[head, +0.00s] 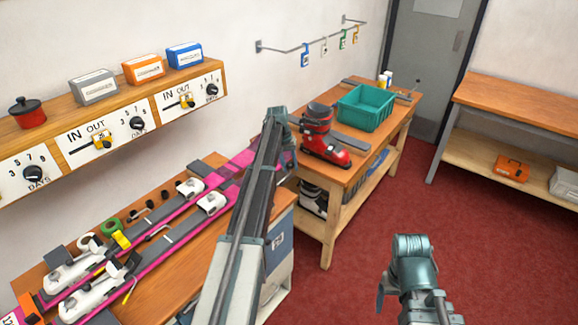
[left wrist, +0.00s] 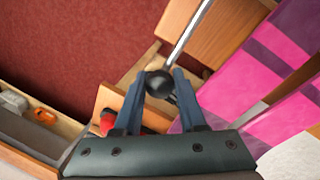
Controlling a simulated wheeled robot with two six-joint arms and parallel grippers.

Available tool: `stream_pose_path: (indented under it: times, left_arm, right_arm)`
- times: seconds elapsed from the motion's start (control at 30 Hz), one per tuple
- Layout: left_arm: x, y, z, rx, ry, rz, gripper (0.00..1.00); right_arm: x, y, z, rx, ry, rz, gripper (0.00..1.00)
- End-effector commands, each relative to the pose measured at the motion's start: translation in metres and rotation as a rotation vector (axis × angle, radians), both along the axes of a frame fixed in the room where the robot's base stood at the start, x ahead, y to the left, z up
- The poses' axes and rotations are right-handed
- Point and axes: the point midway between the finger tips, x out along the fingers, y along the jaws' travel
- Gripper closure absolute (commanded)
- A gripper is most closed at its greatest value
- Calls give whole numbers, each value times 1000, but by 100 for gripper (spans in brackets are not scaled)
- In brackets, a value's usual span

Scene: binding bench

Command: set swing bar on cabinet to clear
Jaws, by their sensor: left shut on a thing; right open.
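The swing bar, a thin metal rod (left wrist: 190,35) ending in a black ball knob (left wrist: 159,83), shows in the left wrist view. My left gripper (left wrist: 158,88) is shut on the knob, with a blue-grey finger on each side. In the head view my left arm reaches over the bench, and its gripper end and the bar are hidden. The cabinet (head: 280,240), with a grey-blue front and a small label, stands at the bench end, partly behind my arm. The bar's setting cannot be read. My right gripper (head: 384,298) is open and empty over the red floor, low right, its fingers barely visible.
Skis with pink edges (head: 160,245) lie on the left bench. A second bench holds a red ski boot (head: 322,140) and a green bin (head: 366,107). A wall shelf (head: 120,112) with dials hangs left. Red carpet (head: 370,225) is open between benches.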

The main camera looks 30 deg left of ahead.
Motion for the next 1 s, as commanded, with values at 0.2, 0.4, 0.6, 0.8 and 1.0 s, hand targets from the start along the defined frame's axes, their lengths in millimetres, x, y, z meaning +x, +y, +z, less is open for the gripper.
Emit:
stream_pose_path:
  times: [0.2, 0.4, 0.6, 0.8, 1.0]
  left_arm:
    - [-2, -4, 0, -5, 4, -5, 100]
    - [-1, -3, 0, -4, 3, -3, 30]
    - [-1, -2, 0, -3, 3, -2, 30]
    - [-1, -1, 4, -2, 2, -2, 30]
    - [-2, 1, 19, -2, 2, -1, 30]
  right_arm:
    - [0, 0, 0, 0, 0, 0, 21]
    - [0, 0, 0, 0, 0, 0, 21]
    - [0, 0, 0, 0, 0, 0, 21]
    - [0, 0, 4, 0, 0, 0, 21]
    - [0, 0, 19, 0, 0, 1, 21]
